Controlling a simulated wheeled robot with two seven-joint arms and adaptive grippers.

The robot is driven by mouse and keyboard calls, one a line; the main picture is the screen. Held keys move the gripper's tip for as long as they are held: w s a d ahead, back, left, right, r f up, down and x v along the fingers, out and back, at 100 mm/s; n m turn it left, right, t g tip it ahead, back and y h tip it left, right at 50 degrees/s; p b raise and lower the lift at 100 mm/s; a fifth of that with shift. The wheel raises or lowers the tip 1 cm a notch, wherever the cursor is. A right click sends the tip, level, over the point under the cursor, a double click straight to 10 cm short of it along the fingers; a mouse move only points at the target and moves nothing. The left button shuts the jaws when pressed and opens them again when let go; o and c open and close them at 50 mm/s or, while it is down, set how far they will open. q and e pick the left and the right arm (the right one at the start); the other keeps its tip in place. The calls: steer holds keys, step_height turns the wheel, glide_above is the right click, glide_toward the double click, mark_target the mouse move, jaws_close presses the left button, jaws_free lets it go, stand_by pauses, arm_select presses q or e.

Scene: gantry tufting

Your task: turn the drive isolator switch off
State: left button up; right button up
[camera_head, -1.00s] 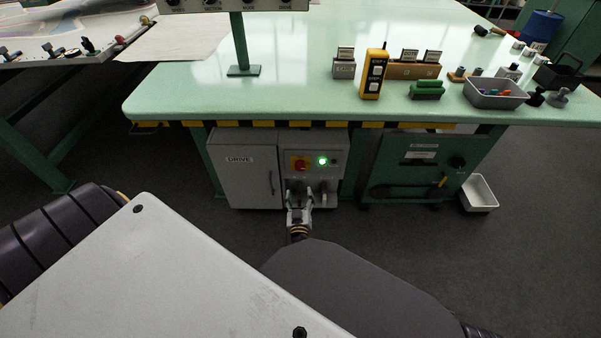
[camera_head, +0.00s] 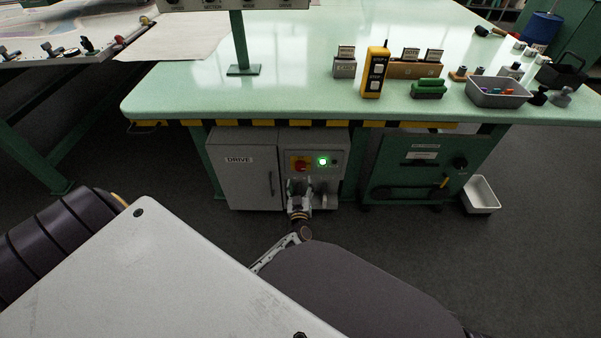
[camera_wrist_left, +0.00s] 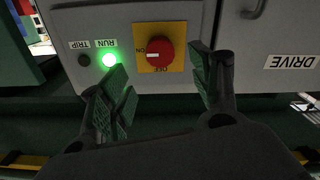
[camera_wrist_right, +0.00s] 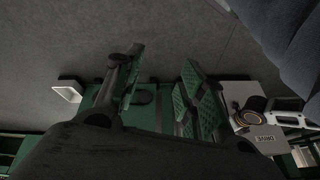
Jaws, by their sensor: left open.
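The drive isolator switch is a red knob (camera_head: 301,165) on a yellow plate, on the grey cabinet front; it also shows in the left wrist view (camera_wrist_left: 160,53). In that inverted view, its white mark lies toward ON, with OFF lettered on another side of the plate. The green RUN lamp (camera_wrist_left: 110,60) is lit; the TRIP lamp (camera_wrist_left: 84,60) is dark. My left gripper (camera_head: 300,187) is just below and in front of the knob. Its fingers (camera_wrist_left: 160,80) are open, spread to either side of the knob, apparently not touching it. My right gripper (camera_wrist_right: 162,62) is open and empty.
The DRIVE cabinet door (camera_head: 243,175) with a handle is left of the switch panel. A green table (camera_head: 290,95) overhangs above, with a striped front edge. A green unit (camera_head: 415,165) stands to the right, with a white bin (camera_head: 481,195) beside it. Grey floor is clear in front.

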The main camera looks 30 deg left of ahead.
mark_target(301, 169)
arm_select(q)
steer(key=b+x, duration=0.2)
steer(key=x, duration=0.4)
steer(key=shift+b+x, duration=0.35)
steer(key=shift+x, duration=0.7)
arm_select(e)
step_height(301, 169, down, 7)
steer(key=a+y, duration=0.1)
steer(key=shift+w+a+t, duration=0.2)
steer(key=shift+a+t, duration=0.2)
arm_select(q)
steer(key=shift+w, duration=0.1)
steer(key=c, duration=1)
steer(key=shift+c, duration=0.2)
